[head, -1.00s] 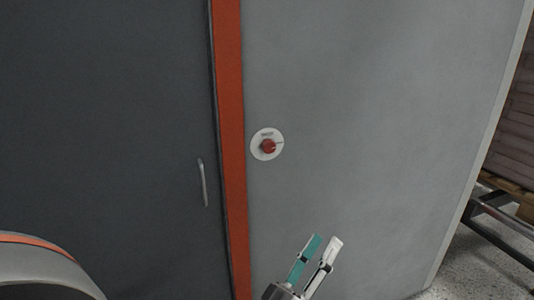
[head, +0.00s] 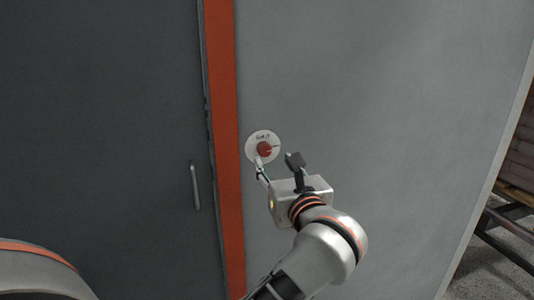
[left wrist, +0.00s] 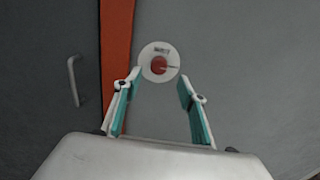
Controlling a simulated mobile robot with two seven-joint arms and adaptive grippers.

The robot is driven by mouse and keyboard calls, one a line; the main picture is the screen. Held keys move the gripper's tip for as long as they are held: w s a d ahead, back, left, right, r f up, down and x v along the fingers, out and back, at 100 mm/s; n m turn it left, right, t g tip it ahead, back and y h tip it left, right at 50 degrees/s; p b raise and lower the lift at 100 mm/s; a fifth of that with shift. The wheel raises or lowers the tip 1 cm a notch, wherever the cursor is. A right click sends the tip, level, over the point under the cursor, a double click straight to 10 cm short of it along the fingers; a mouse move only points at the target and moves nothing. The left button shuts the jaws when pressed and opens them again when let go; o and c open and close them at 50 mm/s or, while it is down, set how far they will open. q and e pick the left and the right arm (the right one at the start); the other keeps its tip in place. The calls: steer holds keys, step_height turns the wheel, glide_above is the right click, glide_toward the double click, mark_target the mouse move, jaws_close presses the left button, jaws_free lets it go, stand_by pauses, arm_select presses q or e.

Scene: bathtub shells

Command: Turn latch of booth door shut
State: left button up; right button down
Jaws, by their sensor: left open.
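The latch is a red round knob (head: 264,149) on a white disc (head: 251,146) with small dark lettering, mounted on the grey panel right of the orange strip. A thin pointer sticks out from the knob to the right. The knob also shows in the left wrist view (left wrist: 158,65), ahead of the fingers. My left gripper (head: 277,165) is open and empty, just below and right of the disc. In the left wrist view its teal-lined fingers (left wrist: 157,92) stand wide apart, with the knob beyond and between their tips. Contact is not visible. My right gripper is not in view.
The dark door (head: 100,120) with a vertical metal handle (head: 195,186) is left of the orange strip (head: 222,110). The grey panel (head: 400,120) right of the latch is clear. A rack with stacked goods (head: 512,200) stands at the far right.

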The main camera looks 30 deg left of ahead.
mark_target(265, 150)
arm_select(q)
steer(key=x, duration=0.7)
steer(key=shift+w+a, duration=0.15)
steer(key=shift+a, duration=0.1)
steer(key=shift+c, duration=0.3)
